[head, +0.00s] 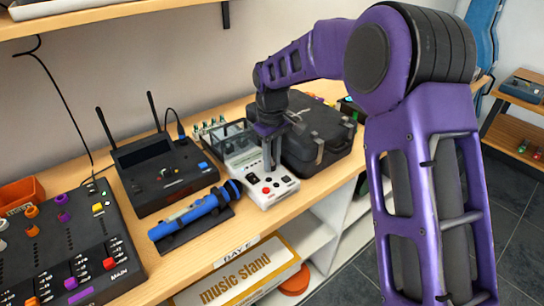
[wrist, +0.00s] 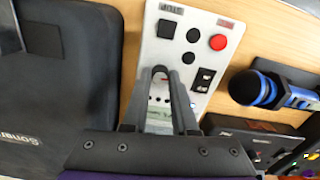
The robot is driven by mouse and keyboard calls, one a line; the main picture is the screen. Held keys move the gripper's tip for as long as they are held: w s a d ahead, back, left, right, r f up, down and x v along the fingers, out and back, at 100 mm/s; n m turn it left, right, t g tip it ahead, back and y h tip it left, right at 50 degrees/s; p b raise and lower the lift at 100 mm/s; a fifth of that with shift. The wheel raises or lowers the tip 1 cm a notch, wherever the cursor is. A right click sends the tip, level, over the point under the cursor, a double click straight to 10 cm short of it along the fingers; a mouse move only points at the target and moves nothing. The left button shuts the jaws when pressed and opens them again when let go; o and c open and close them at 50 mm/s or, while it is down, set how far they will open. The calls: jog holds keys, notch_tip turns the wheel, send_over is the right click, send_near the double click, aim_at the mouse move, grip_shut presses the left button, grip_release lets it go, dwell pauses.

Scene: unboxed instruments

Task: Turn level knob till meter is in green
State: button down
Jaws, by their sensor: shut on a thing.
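A white box with a control panel (head: 275,190) lies on the wooden bench and also shows in the wrist view (wrist: 205,60). My gripper (head: 272,166) points down over it. In the wrist view its two fingers (wrist: 166,76) are closed around a small dark knob (wrist: 160,71), apparently the level knob. A red button (wrist: 218,42) and several black controls sit beside the fingers on the panel. The meter cannot be read; the fingers and gripper body cover part of the panel, and only small greenish marks show between them.
A black case (head: 318,135) stands close on the right of the box. A blue microphone (head: 200,210) lies on the left, with a black receiver with antennas (head: 165,175) behind it. A mixer (head: 70,245) stands at far left. A clear-lidded box (head: 228,140) is behind.

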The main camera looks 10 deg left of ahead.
jog(key=shift+m+p, duration=0.3)
jog(key=shift+m, duration=1.2)
jog(key=c, duration=0.7)
grip_release()
notch_tip(320, 180, up, 18)
jog(key=shift+f+p, duration=0.25)
jog(key=shift+p, duration=0.75)
